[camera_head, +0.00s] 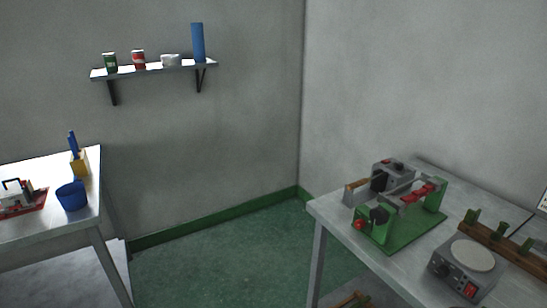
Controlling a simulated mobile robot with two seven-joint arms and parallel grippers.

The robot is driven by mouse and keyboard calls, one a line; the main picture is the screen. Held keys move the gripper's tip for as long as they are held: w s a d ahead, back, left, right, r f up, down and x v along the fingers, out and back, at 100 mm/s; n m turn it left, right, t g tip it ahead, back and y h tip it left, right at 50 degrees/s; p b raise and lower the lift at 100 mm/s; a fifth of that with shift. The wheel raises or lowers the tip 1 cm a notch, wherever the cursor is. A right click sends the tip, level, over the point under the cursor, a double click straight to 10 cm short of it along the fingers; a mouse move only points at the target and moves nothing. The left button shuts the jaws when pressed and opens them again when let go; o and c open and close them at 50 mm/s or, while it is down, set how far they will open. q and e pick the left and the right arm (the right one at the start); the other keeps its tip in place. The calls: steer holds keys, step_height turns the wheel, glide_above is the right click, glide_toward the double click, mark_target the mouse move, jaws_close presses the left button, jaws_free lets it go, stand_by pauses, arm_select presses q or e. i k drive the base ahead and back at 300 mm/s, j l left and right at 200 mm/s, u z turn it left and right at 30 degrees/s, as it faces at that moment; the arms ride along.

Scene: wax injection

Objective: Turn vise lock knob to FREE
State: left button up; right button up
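A green device (425,232), which looks like the vise, stands on the metal table at the right. It has a flat green base, upright green ends and red parts between them. A black round part (379,214) and a small red knob-like part (359,225) sit at its near left end. I cannot tell which of them is the lock knob, and any FREE marking is too small to read. Neither of my grippers is in view.
A grey box (393,174) stands behind the green device. A grey unit with a round plate (473,255) stands nearer on the right table (340,225). A left table (30,231) holds a blue cup (71,196). A wall shelf (155,70) holds cans. Green floor between the tables is open.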

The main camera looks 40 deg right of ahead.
mark_target(360, 223)
steer(key=i+j+z, duration=0.15)
steer(key=i+z, duration=0.3)
steer(key=i+j+z, duration=0.3)
steer(key=i+z, duration=0.2)
steer(key=i+j+z, duration=0.25)
steer(key=z, duration=0.2)
steer(key=i+j+z, duration=0.2)
steer(key=j+z, duration=0.25)
steer(key=i+j+z, duration=0.15)
steer(key=z, duration=0.25)
steer(key=j+z, duration=0.45)
steer(key=i+j, duration=0.05)
steer(key=j, duration=0.05)
